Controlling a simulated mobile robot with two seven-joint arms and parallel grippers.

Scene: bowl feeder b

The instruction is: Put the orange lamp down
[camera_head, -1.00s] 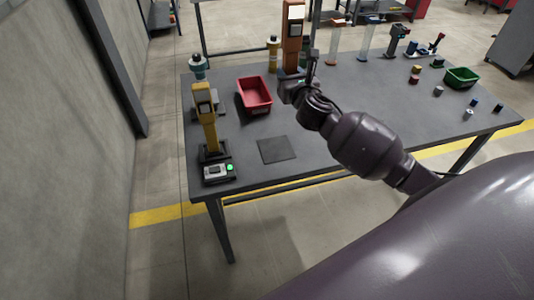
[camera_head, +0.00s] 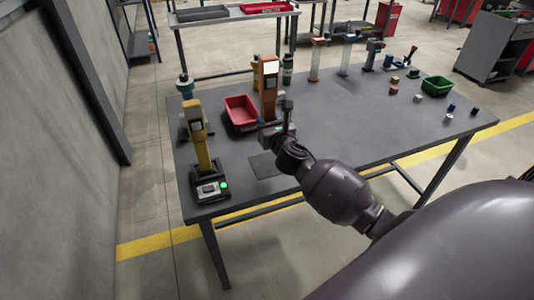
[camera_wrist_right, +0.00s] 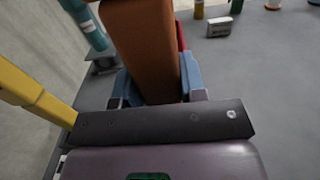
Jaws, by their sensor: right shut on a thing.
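The orange lamp (camera_head: 268,90), tall and upright with a bright white panel near its top, stands in my right gripper (camera_head: 272,130). The gripper is shut on its lower part. In the right wrist view the orange lamp (camera_wrist_right: 145,50) rises between the blue-grey fingers (camera_wrist_right: 155,88). Its lower end is hidden by the gripper, so I cannot tell whether it touches the table. A dark square mat (camera_head: 262,168) lies on the table just in front of and below the gripper, partly covered by my arm. My left gripper is not in view.
A yellow lamp (camera_head: 196,125) stands at the left by a box with a green light (camera_head: 224,185). A red bin (camera_head: 231,104) is close left of the orange lamp. A green bin (camera_head: 437,91) and small parts lie at the right. The table's middle (camera_head: 345,115) is clear.

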